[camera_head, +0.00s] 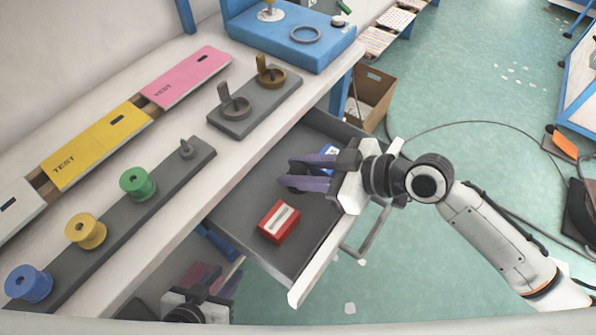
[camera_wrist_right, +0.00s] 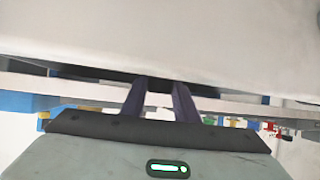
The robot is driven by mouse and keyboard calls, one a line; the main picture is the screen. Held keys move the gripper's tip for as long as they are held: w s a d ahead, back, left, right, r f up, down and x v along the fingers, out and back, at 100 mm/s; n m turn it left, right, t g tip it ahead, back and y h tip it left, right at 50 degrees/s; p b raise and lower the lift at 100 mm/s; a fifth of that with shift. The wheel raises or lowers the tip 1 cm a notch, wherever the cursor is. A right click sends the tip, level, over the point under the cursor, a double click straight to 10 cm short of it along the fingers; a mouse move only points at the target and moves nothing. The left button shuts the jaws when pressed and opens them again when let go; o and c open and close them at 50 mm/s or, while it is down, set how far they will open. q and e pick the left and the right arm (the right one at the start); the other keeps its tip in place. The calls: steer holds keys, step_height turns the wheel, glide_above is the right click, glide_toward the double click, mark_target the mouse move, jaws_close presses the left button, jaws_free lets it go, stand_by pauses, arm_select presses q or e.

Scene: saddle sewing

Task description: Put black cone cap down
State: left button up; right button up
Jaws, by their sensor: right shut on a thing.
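My right gripper (camera_head: 292,172) reaches in from the right over the open drawer. Its purple fingers are shut on a small dark thing, which I take to be the black cone cap (camera_head: 297,168); the fingers hide most of it, so its shape and tilt cannot be told.
The grey drawer (camera_head: 245,205) holds a red box (camera_head: 279,222) and a blue item (camera_head: 329,155). On the table are a grey two-post stand (camera_head: 262,108) and a spool rack (camera_head: 110,232) with blue, yellow and green spools and one bare peg. A cardboard box (camera_head: 372,95) stands behind.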

steer(key=shift+f, duration=0.3)
steer(key=shift+f+b, duration=0.45)
steer(key=shift+f, duration=0.15)
steer(key=o, duration=1)
